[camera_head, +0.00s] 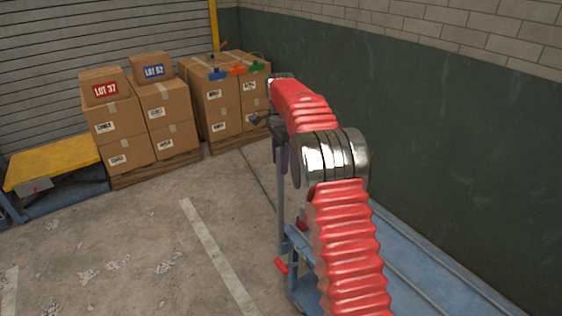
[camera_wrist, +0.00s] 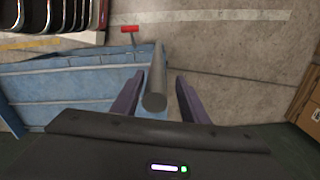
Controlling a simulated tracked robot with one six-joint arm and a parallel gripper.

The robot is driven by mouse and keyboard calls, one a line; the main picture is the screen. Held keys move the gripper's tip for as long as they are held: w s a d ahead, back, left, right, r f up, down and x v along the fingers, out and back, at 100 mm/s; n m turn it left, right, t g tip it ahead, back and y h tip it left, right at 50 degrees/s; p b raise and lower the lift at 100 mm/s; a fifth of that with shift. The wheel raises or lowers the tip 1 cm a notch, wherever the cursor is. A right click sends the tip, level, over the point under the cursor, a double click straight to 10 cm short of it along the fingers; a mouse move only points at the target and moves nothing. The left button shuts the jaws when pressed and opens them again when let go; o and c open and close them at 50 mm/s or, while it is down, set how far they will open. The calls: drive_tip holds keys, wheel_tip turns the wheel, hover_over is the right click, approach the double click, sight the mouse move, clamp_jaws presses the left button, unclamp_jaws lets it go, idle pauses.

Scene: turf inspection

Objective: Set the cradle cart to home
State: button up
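A blue cart (camera_head: 430,265) with long rails stands along the green wall at the right of the head view; I take it as the cradle cart. It also shows at the left of the wrist view (camera_wrist: 60,85). In the wrist view the post (camera_wrist: 155,85) stands between the two purple fingers of my gripper (camera_wrist: 158,98), with gaps on both sides. My gripper is open. In the head view my red arm hides part of the cart.
Stacked cartons on pallets (camera_head: 140,125) (camera_head: 228,105) stand by the shutter, some with LOT signs or coloured clips. A yellow-topped blue platform (camera_head: 50,165) is at the far left. Concrete floor with a painted white line (camera_head: 215,255) lies clear left of the cart.

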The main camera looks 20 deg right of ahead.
drive_tip(key=shift+r, duration=0.1)
drive_tip(key=shift+r, duration=6.7)
drive_tip(key=shift+s, duration=0.15)
